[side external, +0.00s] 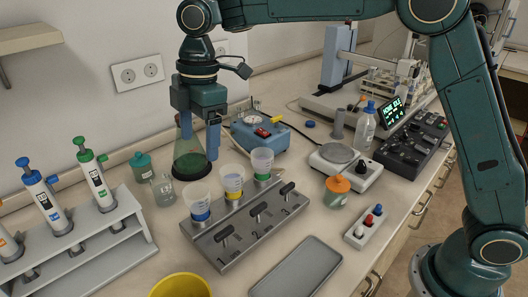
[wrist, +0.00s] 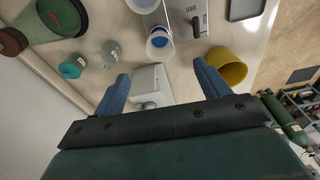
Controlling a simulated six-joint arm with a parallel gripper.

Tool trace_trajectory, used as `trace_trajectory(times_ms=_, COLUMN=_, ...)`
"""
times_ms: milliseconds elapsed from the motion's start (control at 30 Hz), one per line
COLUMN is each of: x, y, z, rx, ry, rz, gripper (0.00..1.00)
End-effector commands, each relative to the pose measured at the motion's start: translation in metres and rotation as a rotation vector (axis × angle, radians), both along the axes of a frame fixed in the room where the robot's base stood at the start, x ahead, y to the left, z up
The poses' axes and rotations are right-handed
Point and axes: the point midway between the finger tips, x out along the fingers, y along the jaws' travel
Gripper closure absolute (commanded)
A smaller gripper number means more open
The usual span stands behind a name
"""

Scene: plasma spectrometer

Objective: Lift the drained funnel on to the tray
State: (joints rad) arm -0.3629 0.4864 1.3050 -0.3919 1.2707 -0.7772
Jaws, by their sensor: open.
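Three clear funnel cups stand in a row on a grey manifold (side external: 222,252) with black valve handles: the blue-banded funnel (side external: 198,198), the yellow-banded funnel (side external: 232,178) and the green-banded funnel (side external: 262,160). I cannot tell which is drained. The blue-banded funnel also shows in the wrist view (wrist: 158,42), ahead of the fingers. The shallow grey tray (side external: 298,268) lies bare at the front, right of the manifold. My gripper (side external: 198,138) is open and empty, behind and above the funnels, near the conical flask. Both fingers show apart in the wrist view (wrist: 160,72).
The dark conical flask (side external: 188,163), a small glass beaker (side external: 163,190) and a teal jar (side external: 141,167) stand near my gripper. A pipette rack (side external: 120,232) is at left, a yellow bowl (side external: 180,287) in front. An orange-lidded jar (side external: 337,190) stands beyond the tray.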

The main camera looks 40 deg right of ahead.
Motion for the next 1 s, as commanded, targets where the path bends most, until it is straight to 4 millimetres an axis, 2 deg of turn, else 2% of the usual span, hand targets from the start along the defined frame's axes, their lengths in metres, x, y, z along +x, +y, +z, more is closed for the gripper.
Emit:
trace_trajectory(times_ms=133, x=0.005, y=0.009, z=-0.008, rx=-0.005, ry=0.006, rz=0.046, gripper=0.25)
trace_trajectory(times_ms=400, x=0.006, y=0.01, z=-0.011, rx=-0.006, ry=0.009, rz=0.053, gripper=0.25)
trace_trajectory(times_ms=567, x=0.006, y=0.012, z=-0.021, rx=-0.005, ry=0.011, rz=0.054, gripper=0.25)
trace_trajectory(times_ms=1000, x=0.005, y=0.018, z=-0.081, rx=-0.006, ry=0.01, rz=0.052, gripper=0.25)
